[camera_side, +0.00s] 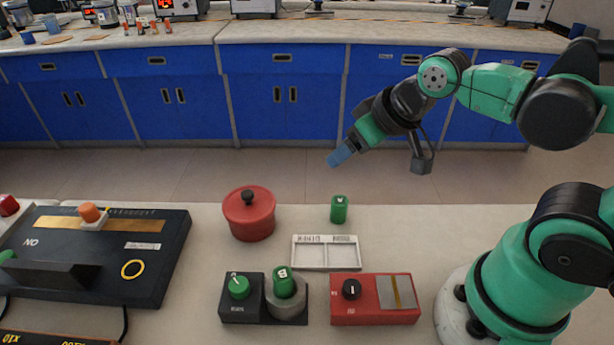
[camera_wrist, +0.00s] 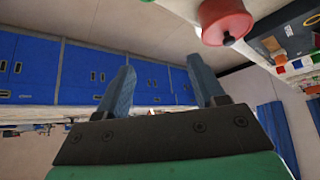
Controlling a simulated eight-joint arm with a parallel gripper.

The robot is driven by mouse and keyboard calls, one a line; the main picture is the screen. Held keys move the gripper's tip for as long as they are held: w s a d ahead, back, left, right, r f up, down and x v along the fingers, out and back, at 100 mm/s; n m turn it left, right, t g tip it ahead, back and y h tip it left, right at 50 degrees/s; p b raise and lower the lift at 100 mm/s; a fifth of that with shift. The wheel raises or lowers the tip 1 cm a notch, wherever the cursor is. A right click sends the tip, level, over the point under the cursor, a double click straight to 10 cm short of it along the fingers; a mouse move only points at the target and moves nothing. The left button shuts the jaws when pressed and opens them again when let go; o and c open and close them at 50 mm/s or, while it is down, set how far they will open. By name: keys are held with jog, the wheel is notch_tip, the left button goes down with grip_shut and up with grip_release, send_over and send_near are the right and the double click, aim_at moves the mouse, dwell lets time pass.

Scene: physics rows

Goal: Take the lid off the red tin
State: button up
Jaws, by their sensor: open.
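The red tin (camera_side: 250,222) stands upright on the table, left of centre in the side view. Its red lid is on it, with a dark round knob (camera_side: 248,197) on top. In the wrist view the red tin (camera_wrist: 222,18) shows at the upper right, with its knob pointing down in the picture. My gripper (camera_side: 338,157) is in the air, above and to the right of the tin, well apart from it. In the wrist view my gripper (camera_wrist: 163,88) has its two blue fingers spread with nothing between them.
Right of the tin are a green cylinder (camera_side: 339,209), a white tray (camera_side: 325,266) and a red box with a black knob (camera_side: 375,299). In front is a dark box with green knobs (camera_side: 240,300). A large black panel (camera_side: 160,262) lies left. The table (camera_side: 420,225) is bare toward the right.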

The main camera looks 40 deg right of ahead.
jog(key=n+g+y, duration=0.2)
jog(key=n+g, duration=0.1)
jog(key=n, duration=0.1)
send_over(247, 193)
jog(key=s+d, duration=0.2)
jog(key=s, duration=0.1)
jog(key=shift+s+x, duration=0.25)
jog(key=shift+x, duration=0.9)
jog(key=shift+w+a+f+n, duration=0.25)
jog(key=shift+a+f+n, duration=0.05)
jog(key=shift+f, duration=0.2)
jog(key=shift+x, duration=2.5)
grip_shut()
